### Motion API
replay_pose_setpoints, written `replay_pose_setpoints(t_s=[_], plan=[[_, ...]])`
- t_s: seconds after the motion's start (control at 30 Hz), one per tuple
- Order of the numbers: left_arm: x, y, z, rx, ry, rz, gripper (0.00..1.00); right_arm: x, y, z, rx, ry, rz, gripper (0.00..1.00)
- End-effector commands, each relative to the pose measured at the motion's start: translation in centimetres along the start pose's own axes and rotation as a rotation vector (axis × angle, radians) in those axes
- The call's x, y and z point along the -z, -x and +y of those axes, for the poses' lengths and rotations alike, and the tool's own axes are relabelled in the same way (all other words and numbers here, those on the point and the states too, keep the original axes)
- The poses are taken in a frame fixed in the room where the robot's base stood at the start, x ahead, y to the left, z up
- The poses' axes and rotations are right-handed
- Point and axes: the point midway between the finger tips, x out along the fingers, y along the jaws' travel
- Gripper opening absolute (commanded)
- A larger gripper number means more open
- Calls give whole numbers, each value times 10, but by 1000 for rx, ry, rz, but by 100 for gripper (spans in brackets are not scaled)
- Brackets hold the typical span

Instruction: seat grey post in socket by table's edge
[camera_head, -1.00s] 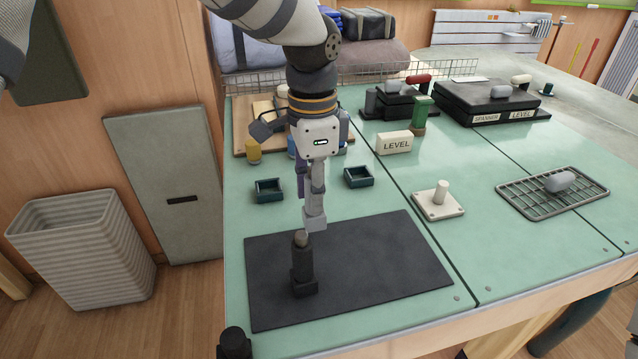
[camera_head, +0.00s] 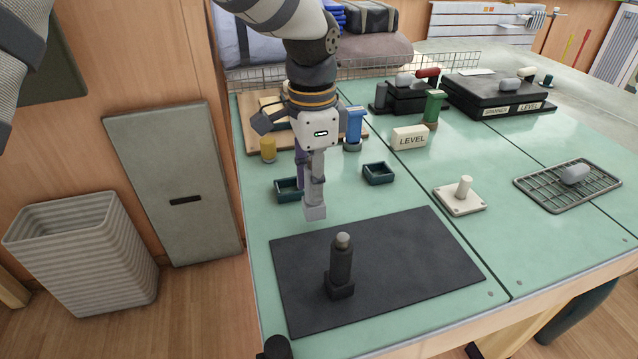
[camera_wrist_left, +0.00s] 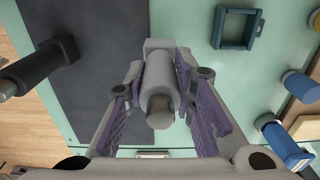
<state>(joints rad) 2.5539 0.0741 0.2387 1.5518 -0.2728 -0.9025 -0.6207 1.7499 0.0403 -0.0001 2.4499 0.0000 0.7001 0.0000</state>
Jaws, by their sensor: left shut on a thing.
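My left gripper (camera_head: 314,185) is shut on the grey post (camera_wrist_left: 158,80). The post hangs roughly upright, its square block (camera_head: 315,211) lowest, above the table behind the dark mat's left part. Two dark teal square sockets stand on the table. The one nearer the left edge (camera_head: 286,192) is partly hidden behind my gripper. The post is apart from both. My right gripper is not in view.
A dark post (camera_head: 341,262) stands on the black mat (camera_head: 420,260). A wire rack (camera_head: 540,190) lies at right.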

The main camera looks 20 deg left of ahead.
Motion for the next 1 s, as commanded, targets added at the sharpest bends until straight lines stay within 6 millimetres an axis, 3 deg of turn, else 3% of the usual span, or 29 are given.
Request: replay_pose_setpoints(t_s=[0.63, 1.0], plan=[[-21, -6, -82, -6, 1, -4, 0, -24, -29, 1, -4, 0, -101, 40], [-26, -2, -100, -3, -1, -3, 0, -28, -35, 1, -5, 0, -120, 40]])
